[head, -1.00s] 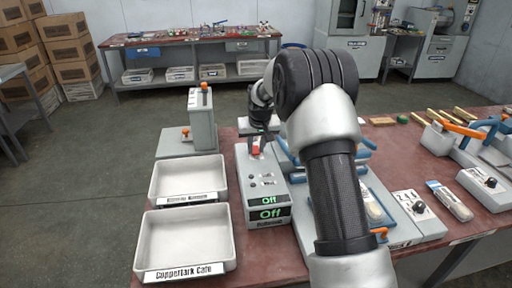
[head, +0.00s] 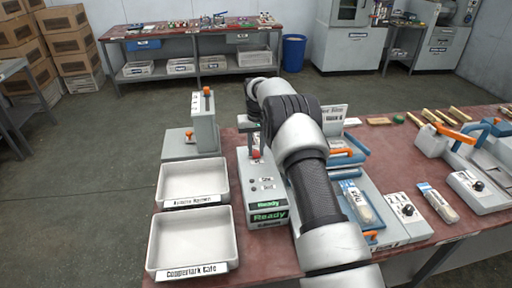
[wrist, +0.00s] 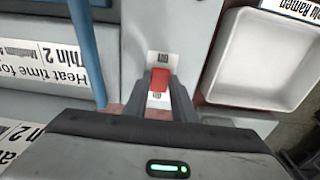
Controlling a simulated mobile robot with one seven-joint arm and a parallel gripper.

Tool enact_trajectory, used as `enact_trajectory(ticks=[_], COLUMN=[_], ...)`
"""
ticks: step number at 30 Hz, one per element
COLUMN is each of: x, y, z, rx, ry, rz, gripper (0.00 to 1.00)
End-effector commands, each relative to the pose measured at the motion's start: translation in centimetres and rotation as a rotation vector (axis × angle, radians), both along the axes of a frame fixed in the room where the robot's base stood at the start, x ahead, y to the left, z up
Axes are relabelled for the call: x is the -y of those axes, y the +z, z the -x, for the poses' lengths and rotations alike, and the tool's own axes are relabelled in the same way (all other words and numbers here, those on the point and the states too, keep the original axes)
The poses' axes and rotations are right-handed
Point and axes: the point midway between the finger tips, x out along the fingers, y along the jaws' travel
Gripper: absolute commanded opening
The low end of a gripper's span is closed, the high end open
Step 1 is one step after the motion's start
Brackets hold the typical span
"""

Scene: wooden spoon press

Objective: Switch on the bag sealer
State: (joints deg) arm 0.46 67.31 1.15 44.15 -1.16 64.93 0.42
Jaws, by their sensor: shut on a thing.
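The grey control box (head: 258,198) of the bag sealer stands on the red bench, beside the white trays. Its front displays (head: 269,216) read "Ready" in green. A red switch (wrist: 160,80) on a white label plate shows in the wrist view, with print above and below it. My gripper (wrist: 158,92) is shut on the red switch, one fingertip at each side.
Two white trays (head: 192,243) lie left of the box, with a grey lever device (head: 204,125) behind them. Blue-framed equipment and packaged spoons (head: 437,201) lie to the right. My arm hides part of the bench.

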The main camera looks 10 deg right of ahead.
Motion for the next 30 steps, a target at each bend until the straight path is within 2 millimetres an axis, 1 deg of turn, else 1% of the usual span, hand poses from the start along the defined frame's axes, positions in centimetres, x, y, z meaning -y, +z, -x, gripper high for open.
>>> enact_trajectory(ticks=[4, 5, 7, 8, 16, 20, 23, 26, 30], x=[0.0, 0.0, 0.0, 0.0, 0.0, 0.0, 0.0, 0.0, 0.0], y=[0.0, 0.0, 0.0, 0.0, 0.1, 0.9, 2.5, 4.7, 8.3], z=[0.0, 0.0, 0.0, 0.0, 0.0, 0.0, 0.1, 0.2, 0.4], rx=[0.001, 0.001, 0.001, 0.000, 0.001, 0.001, 0.005, 0.006, 0.006], ry=[-0.001, -0.001, 0.000, 0.000, 0.000, 0.000, 0.000, 0.000, 0.000], rz=[0.000, 0.000, 0.000, 0.000, 0.000, 0.000, 0.000, 0.000, 0.000], gripper=[0.01, 0.28, 0.40, 0.42, 0.42, 0.42, 0.42, 0.42, 0.42])
